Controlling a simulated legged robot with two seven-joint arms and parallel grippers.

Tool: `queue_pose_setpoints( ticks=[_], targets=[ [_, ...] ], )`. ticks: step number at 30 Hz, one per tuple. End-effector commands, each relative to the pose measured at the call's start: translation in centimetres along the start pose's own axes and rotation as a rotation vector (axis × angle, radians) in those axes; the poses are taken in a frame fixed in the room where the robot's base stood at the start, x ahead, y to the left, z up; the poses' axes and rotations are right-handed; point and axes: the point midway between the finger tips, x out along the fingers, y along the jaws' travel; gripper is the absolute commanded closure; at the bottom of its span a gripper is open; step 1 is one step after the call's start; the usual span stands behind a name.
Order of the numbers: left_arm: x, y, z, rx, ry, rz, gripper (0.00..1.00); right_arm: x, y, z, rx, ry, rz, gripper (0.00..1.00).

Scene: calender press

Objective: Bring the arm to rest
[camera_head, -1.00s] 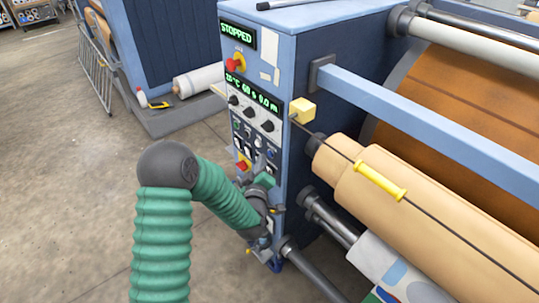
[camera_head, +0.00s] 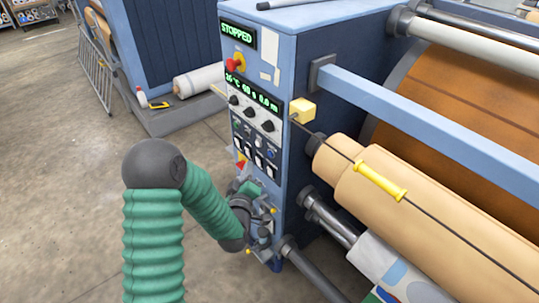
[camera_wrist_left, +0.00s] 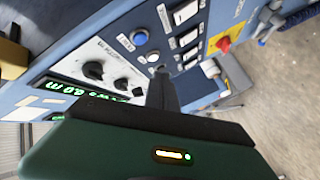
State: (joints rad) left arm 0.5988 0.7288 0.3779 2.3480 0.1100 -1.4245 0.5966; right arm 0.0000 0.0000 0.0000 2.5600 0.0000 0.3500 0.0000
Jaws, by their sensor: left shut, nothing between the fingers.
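My left arm, in green ribbed sleeves, reaches in from the bottom left of the head view. Its gripper (camera_head: 262,208) is beside the lower part of the press's control panel (camera_head: 256,130), partly hidden by my wrist. In the left wrist view the dark closed fingers (camera_wrist_left: 161,88) point at the panel's knobs and buttons, with nothing between them. I cannot tell whether the fingertips touch the panel. My right gripper is in neither view.
The upper display (camera_head: 237,36) reads STOPPED. A red emergency knob (camera_head: 234,64) is below it. A blue bar (camera_head: 430,130) and a tan roll (camera_head: 420,205) with a yellow-gripped cord (camera_head: 380,180) lie to the right. Open floor (camera_head: 60,200) is at left.

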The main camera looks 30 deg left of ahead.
Motion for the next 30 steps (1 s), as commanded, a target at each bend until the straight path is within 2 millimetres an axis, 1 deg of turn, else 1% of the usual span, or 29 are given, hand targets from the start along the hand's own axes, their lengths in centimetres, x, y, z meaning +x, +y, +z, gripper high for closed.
queue_pose_setpoints(
  ticks=[18,20,23,26,27,29,30],
  targets=[
    [0.0,0.0,0.0,0.000,0.000,0.001,1.00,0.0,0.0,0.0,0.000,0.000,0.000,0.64],
    [0.0,0.2,0.2,0.009,-0.011,0.000,1.00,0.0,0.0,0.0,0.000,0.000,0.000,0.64],
    [-0.4,0.9,2.1,0.083,-0.110,-0.016,1.00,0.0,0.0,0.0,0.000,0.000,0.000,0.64],
    [-2.4,1.8,5.9,0.253,-0.323,-0.057,1.00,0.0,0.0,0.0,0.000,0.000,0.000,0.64],
    [-3.9,1.9,7.5,0.341,-0.427,-0.077,1.00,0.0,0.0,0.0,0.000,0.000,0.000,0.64],
    [-6.5,1.7,9.4,0.469,-0.577,-0.108,1.00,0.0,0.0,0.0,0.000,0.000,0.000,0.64],
    [-8.4,1.4,10.3,0.544,-0.668,-0.127,1.00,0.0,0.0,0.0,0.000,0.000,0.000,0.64]
  ],
)
